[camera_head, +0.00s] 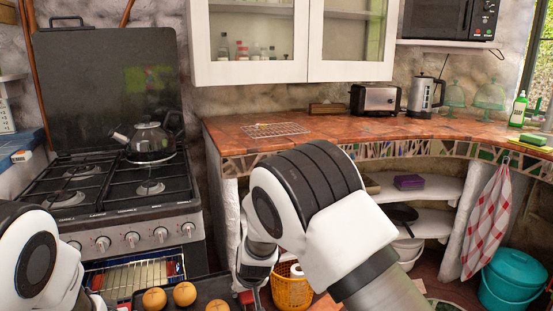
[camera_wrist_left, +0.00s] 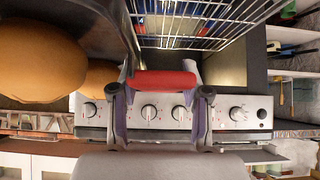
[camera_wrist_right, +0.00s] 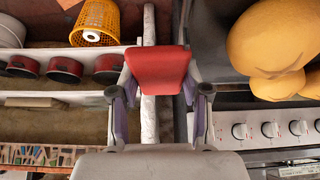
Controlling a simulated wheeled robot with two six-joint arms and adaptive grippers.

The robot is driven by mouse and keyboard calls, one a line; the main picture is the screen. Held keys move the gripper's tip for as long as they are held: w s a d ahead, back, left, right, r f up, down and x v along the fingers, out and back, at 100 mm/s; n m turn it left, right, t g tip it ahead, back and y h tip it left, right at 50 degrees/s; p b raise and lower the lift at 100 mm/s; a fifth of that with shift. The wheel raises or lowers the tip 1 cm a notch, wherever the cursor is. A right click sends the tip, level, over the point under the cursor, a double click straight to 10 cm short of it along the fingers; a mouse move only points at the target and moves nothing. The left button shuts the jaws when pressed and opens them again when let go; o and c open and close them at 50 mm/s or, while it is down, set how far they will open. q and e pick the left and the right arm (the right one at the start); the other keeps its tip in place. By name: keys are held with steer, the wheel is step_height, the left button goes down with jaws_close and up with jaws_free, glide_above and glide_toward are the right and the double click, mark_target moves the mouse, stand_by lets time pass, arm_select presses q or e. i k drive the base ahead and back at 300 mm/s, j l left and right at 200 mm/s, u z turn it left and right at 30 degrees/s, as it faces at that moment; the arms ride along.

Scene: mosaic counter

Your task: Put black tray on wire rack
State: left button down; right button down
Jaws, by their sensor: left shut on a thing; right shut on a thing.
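The black tray (camera_head: 207,286) with orange-brown buns (camera_head: 185,293) on it is at the bottom of the head view, in front of the stove. My left gripper (camera_wrist_left: 160,92) is shut on one red handle (camera_wrist_left: 165,79) of the tray. My right gripper (camera_wrist_right: 159,88) is shut on the other red handle (camera_wrist_right: 158,66). In the head view my arms hide much of the tray and the left grip. The wire rack (camera_head: 275,129) lies empty on the counter, at its left part near the back wall.
The mosaic counter (camera_head: 340,126) has bare room around the rack. A toaster (camera_head: 376,99) and an electric kettle (camera_head: 425,95) stand further right. The stove (camera_head: 110,195) carries a dark kettle (camera_head: 150,141). A metal grid (camera_head: 130,275) shows in the oven below. A yellow basket (camera_head: 291,288) stands under the counter.

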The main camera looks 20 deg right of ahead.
mark_target(275, 129)
steer(key=i+l, duration=0.15)
steer(key=l, duration=0.2)
steer(key=i+l, duration=0.1)
steer(key=l, duration=0.3)
steer(key=i+l, duration=0.15)
steer(key=l, duration=0.2)
steer(key=i+l, duration=0.15)
steer(key=l, duration=0.2)
steer(key=i+l, duration=0.1)
steer(key=l, duration=0.3)
steer(key=i+l, duration=0.15)
steer(key=l, duration=0.2)
